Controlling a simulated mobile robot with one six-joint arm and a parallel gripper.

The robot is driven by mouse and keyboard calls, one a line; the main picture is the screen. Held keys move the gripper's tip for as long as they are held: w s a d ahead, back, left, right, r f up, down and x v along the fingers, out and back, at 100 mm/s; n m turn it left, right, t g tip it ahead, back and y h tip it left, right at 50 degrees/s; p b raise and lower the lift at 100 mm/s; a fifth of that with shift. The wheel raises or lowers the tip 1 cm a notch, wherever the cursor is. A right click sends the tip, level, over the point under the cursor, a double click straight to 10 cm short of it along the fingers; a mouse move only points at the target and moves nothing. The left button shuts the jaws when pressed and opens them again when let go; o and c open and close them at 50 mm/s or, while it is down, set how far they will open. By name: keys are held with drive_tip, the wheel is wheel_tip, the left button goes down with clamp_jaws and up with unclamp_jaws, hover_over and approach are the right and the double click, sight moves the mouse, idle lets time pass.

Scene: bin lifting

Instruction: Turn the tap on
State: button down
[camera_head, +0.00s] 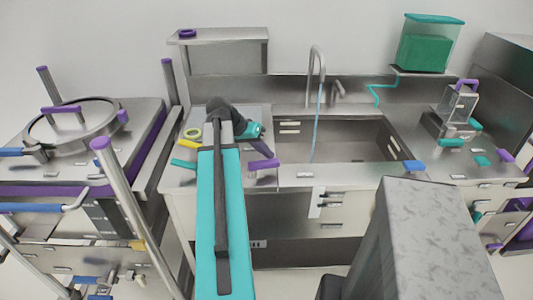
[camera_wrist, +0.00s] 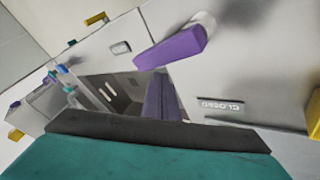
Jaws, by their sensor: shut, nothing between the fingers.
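The tap (camera_head: 318,62) is a tall grey gooseneck above the sink (camera_head: 345,140) in the head view. A thin pale blue line runs from its spout into the sink; I cannot tell whether it is water. A small grey lever (camera_head: 338,92) stands right of the tap. My gripper (camera_head: 262,134) is shut and empty over the counter left of the sink, apart from the tap. A purple handle (camera_head: 263,164) is on the counter below my gripper. A purple handle also shows close up in the wrist view (camera_wrist: 172,46), near an upside-down "CLOSED" label (camera_wrist: 221,105).
A lidded round pot (camera_head: 72,122) stands on the left unit, with purple-capped posts beside it. A green bin (camera_head: 430,45) stands at the back right. A grey marbled block (camera_head: 425,240) stands in front of the sink.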

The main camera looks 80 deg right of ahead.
drive_tip(key=d, duration=0.1)
drive_tip(key=w+d, duration=0.1)
drive_tip(key=d, duration=0.1)
drive_tip(key=shift+w, duration=0.25)
drive_tip(key=shift+w+d+r, duration=0.1)
drive_tip(key=shift+w+d, duration=0.1)
drive_tip(key=shift+d, duration=0.05)
drive_tip(key=w+d+r+b, duration=0.2)
drive_tip(key=w+r, duration=0.3)
drive_tip(key=r, duration=0.2)
drive_tip(key=shift+r, duration=0.4)
drive_tip(key=shift+d, duration=0.1)
